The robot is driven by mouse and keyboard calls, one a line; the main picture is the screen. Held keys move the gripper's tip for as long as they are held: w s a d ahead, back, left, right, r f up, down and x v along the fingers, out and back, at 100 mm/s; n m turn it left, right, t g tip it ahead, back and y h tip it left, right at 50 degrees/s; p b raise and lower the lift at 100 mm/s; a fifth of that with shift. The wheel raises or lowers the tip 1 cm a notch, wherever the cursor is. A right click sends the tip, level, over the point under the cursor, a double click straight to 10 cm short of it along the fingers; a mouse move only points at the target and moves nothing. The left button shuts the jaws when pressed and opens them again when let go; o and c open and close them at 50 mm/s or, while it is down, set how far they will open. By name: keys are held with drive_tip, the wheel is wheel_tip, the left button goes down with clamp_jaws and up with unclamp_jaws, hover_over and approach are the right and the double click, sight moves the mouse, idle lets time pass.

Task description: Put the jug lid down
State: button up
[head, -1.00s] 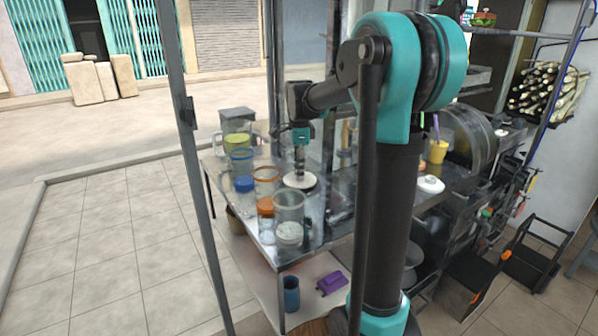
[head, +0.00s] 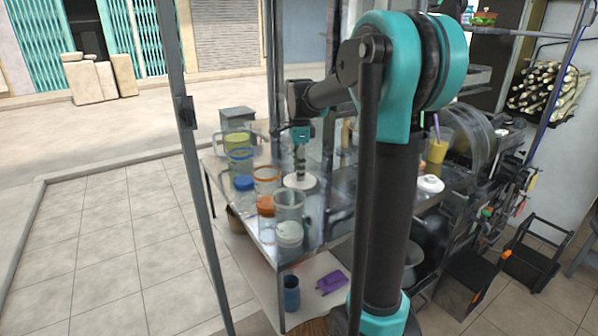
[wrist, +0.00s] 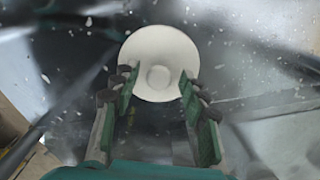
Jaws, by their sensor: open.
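The white round jug lid (head: 307,184) lies flat on the metal table. In the wrist view the lid (wrist: 158,45) shows its round knob facing my camera. My gripper (head: 299,172) is right above the lid, pointing down. In the wrist view the fingers of my gripper (wrist: 158,84) are spread, one on each side of the knob with gaps between. Jugs stand to the left of the lid: a clear one with an orange rim (head: 266,180) and one with a blue rim (head: 240,160).
The metal table (head: 262,243) holds several jugs and jars at its left edge, close to my gripper. A second white lid-like item (head: 430,184) lies to the right, beyond my arm. A yellow cup (head: 437,151) stands near the press. A purple item (head: 331,281) lies on the lower shelf.

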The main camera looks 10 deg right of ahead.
wheel_tip(320, 180, up, 11)
drive_tip(key=shift+r, duration=0.2)
drive_tip(key=shift+s, duration=0.15)
idle(0.3)
